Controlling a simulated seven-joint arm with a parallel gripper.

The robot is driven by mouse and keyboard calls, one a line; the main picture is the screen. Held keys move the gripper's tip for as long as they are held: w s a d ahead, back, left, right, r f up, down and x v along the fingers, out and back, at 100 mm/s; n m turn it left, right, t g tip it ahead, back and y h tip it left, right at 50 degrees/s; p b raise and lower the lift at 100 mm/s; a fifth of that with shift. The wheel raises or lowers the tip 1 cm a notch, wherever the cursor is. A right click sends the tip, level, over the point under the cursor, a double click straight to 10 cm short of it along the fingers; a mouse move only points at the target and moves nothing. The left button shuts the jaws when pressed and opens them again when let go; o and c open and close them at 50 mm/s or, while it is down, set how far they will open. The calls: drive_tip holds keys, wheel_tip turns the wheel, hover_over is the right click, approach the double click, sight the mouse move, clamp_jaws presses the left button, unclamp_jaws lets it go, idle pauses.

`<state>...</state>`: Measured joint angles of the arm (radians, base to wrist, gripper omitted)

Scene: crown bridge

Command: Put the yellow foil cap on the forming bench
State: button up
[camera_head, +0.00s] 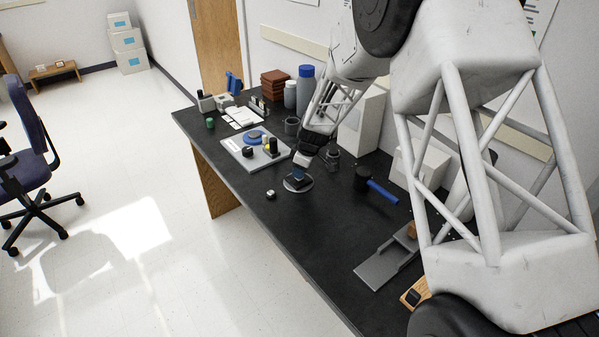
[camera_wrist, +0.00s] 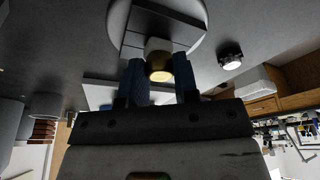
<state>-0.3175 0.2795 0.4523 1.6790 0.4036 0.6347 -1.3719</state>
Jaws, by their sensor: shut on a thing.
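My gripper (camera_head: 298,174) is low over a pale round disc (camera_head: 307,186) near the middle of the black bench top. A dark square block stands on this disc, which looks like the forming bench; the disc also shows at the top of the wrist view (camera_wrist: 199,38). In the wrist view the blue fingers are shut on a small gold-yellow cap (camera_wrist: 158,74) with a paler part above it. The cap is close to the dark block; I cannot tell whether they touch. The fingers hide the cap in the head view.
A grey tray (camera_head: 236,144) with a blue disc and small dark pieces lies left of my gripper. A small round metal piece (camera_head: 270,194) lies near the front edge. A blue-handled hammer (camera_head: 381,190) and a grey plate (camera_head: 377,270) lie to the right.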

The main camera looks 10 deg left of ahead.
drive_tip(key=shift+r, duration=0.85)
wheel_tip(320, 180, up, 2)
drive_tip(key=shift+r, duration=0.1)
drive_tip(key=s+d, duration=0.2)
drive_tip(key=s, duration=0.5)
drive_tip(key=s+d+r, duration=0.1)
drive_tip(key=s+d, duration=0.2)
drive_tip(key=s, duration=0.5)
drive_tip(key=shift+d, duration=0.3)
drive_tip(key=a+f+n, duration=0.1)
drive_tip(key=a, duration=0.2)
drive_tip(key=a+f+n, duration=0.1)
drive_tip(key=a+n, duration=0.1)
drive_tip(key=a, duration=0.2)
drive_tip(key=s+a+f+n+g, duration=0.1)
drive_tip(key=a, duration=0.3)
drive_tip(key=shift+s+f, duration=0.1)
drive_tip(key=shift+f, duration=0.05)
